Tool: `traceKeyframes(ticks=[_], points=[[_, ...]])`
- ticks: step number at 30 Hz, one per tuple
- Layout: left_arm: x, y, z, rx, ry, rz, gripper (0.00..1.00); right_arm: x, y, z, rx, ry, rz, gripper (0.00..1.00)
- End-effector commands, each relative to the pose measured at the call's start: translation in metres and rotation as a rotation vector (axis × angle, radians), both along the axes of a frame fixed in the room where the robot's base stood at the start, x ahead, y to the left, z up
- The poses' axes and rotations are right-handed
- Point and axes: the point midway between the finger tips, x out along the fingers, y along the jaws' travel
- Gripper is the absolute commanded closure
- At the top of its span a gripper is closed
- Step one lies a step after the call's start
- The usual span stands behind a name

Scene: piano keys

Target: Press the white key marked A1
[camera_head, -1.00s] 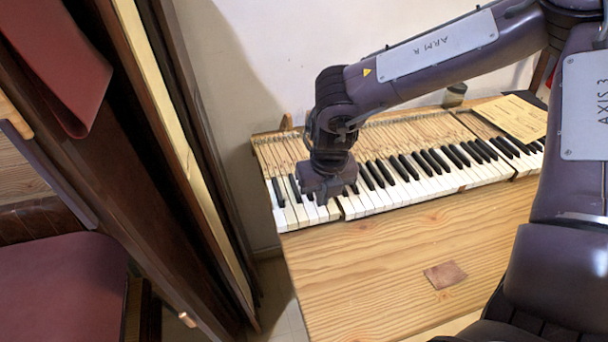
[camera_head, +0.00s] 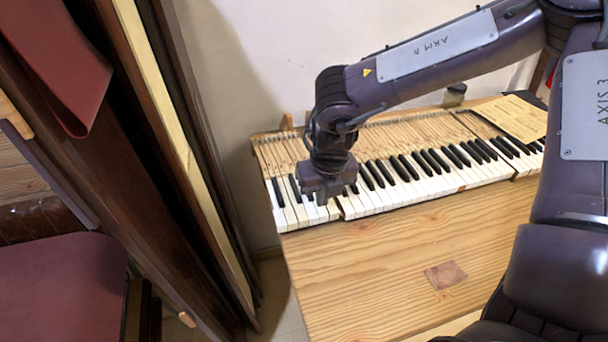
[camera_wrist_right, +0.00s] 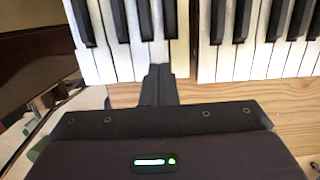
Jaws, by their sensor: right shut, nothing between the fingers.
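The keyboard's white keys (camera_head: 384,202) and black keys run across the wooden piano case. My right gripper (camera_head: 322,200) is over the left end of the keyboard, pointing down, and hides part of the keys there. In the right wrist view its shut, empty fingers (camera_wrist_right: 159,72) overlap the front end of a white key (camera_wrist_right: 160,52), just left of a gap in the keyboard. I cannot tell whether they touch the key. No A1 marking is readable in either view. My left gripper is not in view.
A bare wooden ledge (camera_head: 370,270) lies in front of the keys, with a small brown patch (camera_head: 445,275) on it. A yellowish sheet (camera_head: 512,118) and a small jar (camera_head: 454,95) are at the back right. A dark wooden panel (camera_head: 130,170) stands at the left, beside a red seat (camera_head: 65,285).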

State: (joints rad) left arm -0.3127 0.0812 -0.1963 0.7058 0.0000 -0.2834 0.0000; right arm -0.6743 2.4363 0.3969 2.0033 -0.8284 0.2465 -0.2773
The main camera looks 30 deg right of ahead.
Motion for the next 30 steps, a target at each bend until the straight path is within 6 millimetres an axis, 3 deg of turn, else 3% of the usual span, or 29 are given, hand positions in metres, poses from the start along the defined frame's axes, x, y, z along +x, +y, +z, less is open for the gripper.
traceKeyframes(ticks=[11,30], points=[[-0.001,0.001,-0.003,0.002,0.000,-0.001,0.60,0.000,0.000,-0.002,0.000,0.000,0.000,1.00],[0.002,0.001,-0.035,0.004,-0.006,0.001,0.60,0.000,0.000,-0.029,0.000,0.000,0.000,1.00]])
